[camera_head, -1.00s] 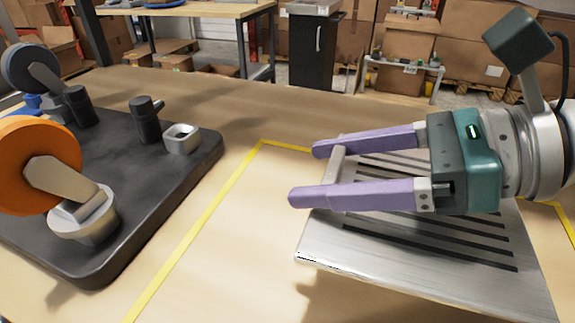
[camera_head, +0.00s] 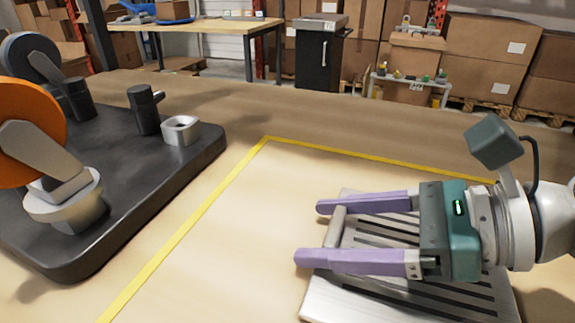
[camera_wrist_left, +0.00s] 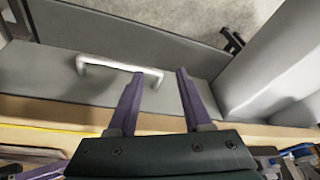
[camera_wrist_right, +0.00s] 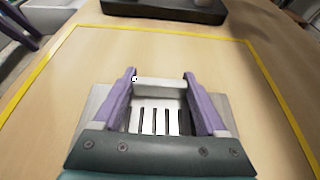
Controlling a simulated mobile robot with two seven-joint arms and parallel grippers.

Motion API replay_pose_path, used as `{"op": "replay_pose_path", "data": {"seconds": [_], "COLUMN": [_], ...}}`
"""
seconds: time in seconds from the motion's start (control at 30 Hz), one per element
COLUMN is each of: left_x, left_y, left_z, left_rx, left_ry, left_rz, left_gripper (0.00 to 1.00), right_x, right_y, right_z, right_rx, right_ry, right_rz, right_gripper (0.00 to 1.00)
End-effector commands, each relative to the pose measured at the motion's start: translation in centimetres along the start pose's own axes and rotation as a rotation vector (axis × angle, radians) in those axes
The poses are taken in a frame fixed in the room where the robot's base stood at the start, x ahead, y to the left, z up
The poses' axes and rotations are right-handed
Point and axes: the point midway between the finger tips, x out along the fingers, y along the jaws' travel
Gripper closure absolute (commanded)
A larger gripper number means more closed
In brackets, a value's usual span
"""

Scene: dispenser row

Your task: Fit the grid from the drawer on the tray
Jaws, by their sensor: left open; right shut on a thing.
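The grid is a silvery slotted metal plate (camera_head: 345,303) with a raised bar handle (camera_head: 336,228). My right gripper (camera_head: 312,232) is shut on this bar, with one purple finger at each end. In the right wrist view the bar (camera_wrist_right: 160,84) spans between the fingers. The grid is over the yellow-outlined part of the table; I cannot tell whether it touches the wood. My left gripper (camera_wrist_left: 158,74) is open and empty in the left wrist view, beside the metal handle (camera_wrist_left: 115,66) of a grey drawer front (camera_wrist_left: 40,75). I cannot make out a separate tray.
A dark base (camera_head: 150,190) at the left carries an orange wheel-like part (camera_head: 35,125), posts and a small metal cup (camera_head: 181,129). A yellow line (camera_head: 200,215) marks the table. Bare wood (camera_head: 230,240) lies between base and grid.

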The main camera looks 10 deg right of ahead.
Motion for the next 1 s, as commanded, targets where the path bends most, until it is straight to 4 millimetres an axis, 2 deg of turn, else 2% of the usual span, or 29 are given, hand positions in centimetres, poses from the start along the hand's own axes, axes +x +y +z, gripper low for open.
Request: {"op": "replay_pose_path", "data": {"seconds": [0.03,0.07,0.27,0.63,1.0], "left_x": [0.3,0.3,0.2,-0.1,1.7], "left_y": [0.0,0.0,0.0,0.1,0.3], "left_z": [0.1,0.1,0.1,-0.1,0.5], "left_rx": [0.001,0.001,0.001,-0.003,-0.009], "left_ry": [0.000,0.000,0.000,0.001,0.002], "left_rz": [-0.001,-0.001,-0.001,0.002,0.007], "left_gripper": [0.50,0.50,0.50,0.50,0.50], "right_x": [0.1,0.1,0.1,-0.4,-6.5], "right_y": [0.0,0.0,0.0,0.0,0.1], "right_z": [-0.3,-0.3,-0.2,0.1,-0.3], "right_rx": [0.000,0.000,0.000,0.002,0.003], "right_ry": [-0.001,0.000,0.000,0.002,0.007], "right_rz": [0.000,0.000,0.000,-0.001,0.002], "right_gripper": [0.95,0.24,0.02,0.00,0.00]}}
